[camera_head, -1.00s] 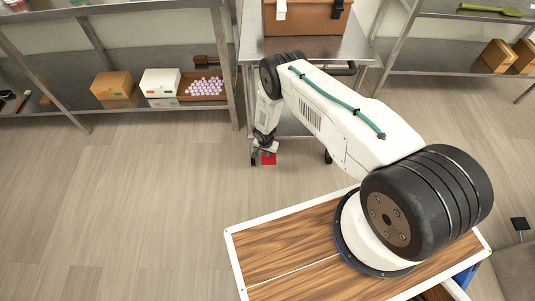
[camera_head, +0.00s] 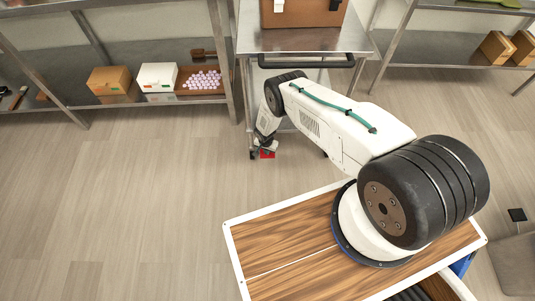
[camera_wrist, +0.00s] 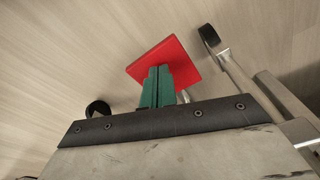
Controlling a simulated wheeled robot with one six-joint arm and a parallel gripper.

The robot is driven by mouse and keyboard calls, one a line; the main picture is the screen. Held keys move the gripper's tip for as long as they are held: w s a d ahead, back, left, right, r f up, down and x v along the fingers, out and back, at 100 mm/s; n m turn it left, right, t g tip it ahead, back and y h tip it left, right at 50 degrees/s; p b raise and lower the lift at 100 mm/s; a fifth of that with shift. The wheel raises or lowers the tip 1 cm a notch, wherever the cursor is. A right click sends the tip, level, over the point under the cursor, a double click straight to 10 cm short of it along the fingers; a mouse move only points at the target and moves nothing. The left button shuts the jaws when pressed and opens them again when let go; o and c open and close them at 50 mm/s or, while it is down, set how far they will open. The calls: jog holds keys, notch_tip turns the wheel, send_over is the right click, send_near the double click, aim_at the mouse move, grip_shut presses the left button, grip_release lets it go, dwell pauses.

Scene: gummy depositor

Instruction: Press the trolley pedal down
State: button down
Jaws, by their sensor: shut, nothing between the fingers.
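The red trolley pedal (camera_wrist: 178,58) shows in the wrist view as a flat red plate near the floor. My gripper (camera_wrist: 157,82), with green fingers, is shut and empty, and its tips overlap the near part of the pedal in that view. I cannot tell whether they touch it. In the head view the red pedal (camera_head: 267,155) shows partly beneath my gripper (camera_head: 262,149), low at the trolley's front. The trolley (camera_head: 300,41) has a steel top and a black handle, and my arm hides much of its lower frame.
A brown box (camera_head: 303,12) stands on the trolley top. Trolley wheels flank the pedal, one at right (camera_wrist: 208,36) in the wrist view. Shelving with boxes (camera_head: 108,80) stands at left, and more shelving (camera_head: 440,50) at right. The floor at left is clear.

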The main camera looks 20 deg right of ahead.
jog(key=shift+f, duration=0.35)
jog(key=shift+s+a+r, duration=0.25)
jog(key=shift+s+a, duration=0.25)
jog(key=shift+s, duration=0.05)
jog(key=shift+s+a+r, duration=0.25)
jog(key=shift+s+a, duration=0.25)
jog(key=shift+s, duration=0.05)
notch_tip(320, 180, up, 8)
jog(key=shift+s+a, duration=0.25)
jog(key=shift+s, duration=0.05)
jog(key=shift+f, duration=0.1)
